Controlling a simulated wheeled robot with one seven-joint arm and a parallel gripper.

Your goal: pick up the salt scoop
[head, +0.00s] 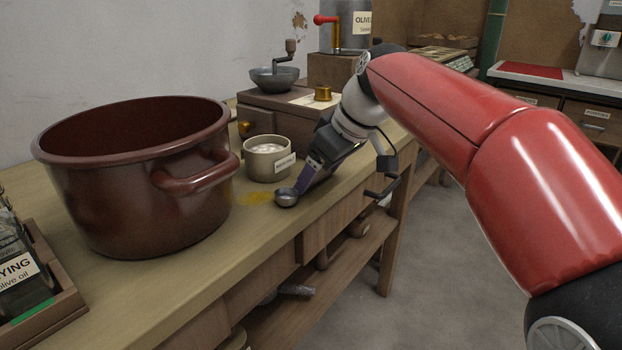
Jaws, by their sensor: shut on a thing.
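The salt scoop (286,198) is a small round metal scoop at the front edge of the wooden bench, right of the big pot. My gripper (305,182) reaches down to it from the right and is shut on it, with the bowl of the scoop showing beyond the fingertips. The handle is hidden by the fingers. I cannot tell whether the scoop still touches the bench top. A labelled pot of white salt (268,158) stands just behind and left of the scoop.
A large brown pot (140,180) fills the left of the bench (130,290). A wooden grinder (275,110) stands behind the salt pot. A yellow spill (257,198) lies left of the scoop. A crate of bottles (50,305) is at the near left. Open floor (440,270) lies to the right.

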